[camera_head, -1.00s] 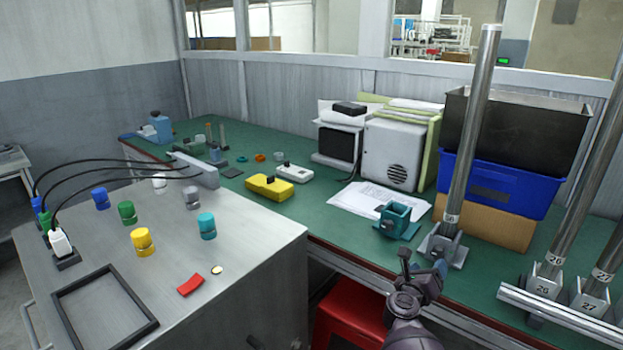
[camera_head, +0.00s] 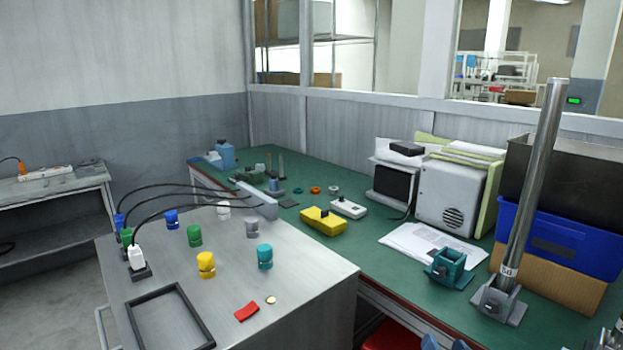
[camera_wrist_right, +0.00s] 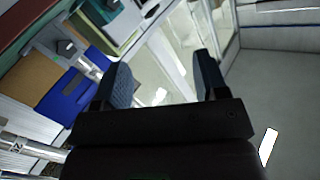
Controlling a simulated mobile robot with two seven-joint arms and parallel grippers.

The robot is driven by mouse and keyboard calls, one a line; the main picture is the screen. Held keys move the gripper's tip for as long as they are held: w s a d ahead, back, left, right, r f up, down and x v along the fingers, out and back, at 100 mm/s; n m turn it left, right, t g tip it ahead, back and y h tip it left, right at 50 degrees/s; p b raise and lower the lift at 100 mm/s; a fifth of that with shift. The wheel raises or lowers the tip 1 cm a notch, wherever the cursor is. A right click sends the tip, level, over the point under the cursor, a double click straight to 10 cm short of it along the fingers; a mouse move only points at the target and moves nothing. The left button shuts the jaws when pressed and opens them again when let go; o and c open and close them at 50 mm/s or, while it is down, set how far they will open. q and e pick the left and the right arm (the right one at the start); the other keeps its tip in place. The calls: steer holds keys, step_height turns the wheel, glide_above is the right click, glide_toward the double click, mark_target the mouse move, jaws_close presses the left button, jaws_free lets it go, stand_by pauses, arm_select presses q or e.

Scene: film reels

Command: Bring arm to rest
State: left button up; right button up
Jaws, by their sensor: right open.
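My right gripper (camera_wrist_right: 165,85) is open and empty in the right wrist view, its two dark fingers apart with only background between them. In the head view only the tips of my right gripper (camera_head: 444,343) show at the bottom edge, in front of the green bench (camera_head: 385,285). It touches nothing that I can see. My left gripper is not in view.
A metal cabinet (camera_head: 300,297) carries coloured knobs, a black frame (camera_head: 133,314) and cables. The bench holds a yellow box (camera_head: 322,222), a teal holder (camera_head: 446,268), a steel post (camera_head: 535,180) and a blue crate (camera_head: 560,240). A red stool (camera_head: 390,337) stands below.

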steer(key=s+f+n+g+p, duration=0.1)
steer(key=s+f+g, duration=0.1)
steer(key=s, duration=0.8)
steer(key=s+f+n+g+p, duration=0.1)
steer(key=s+f, duration=0.4)
steer(key=s, duration=0.5)
steer(key=s+f+n+g+p, duration=0.1)
steer(key=s+f+n+g, duration=0.1)
steer(key=s, duration=0.8)
step_height(320, 180, down, 2)
steer(key=shift+d+f+n+g+h, duration=0.1)
steer(key=shift+d+n+g+h, duration=0.2)
steer(key=shift+g, duration=0.4)
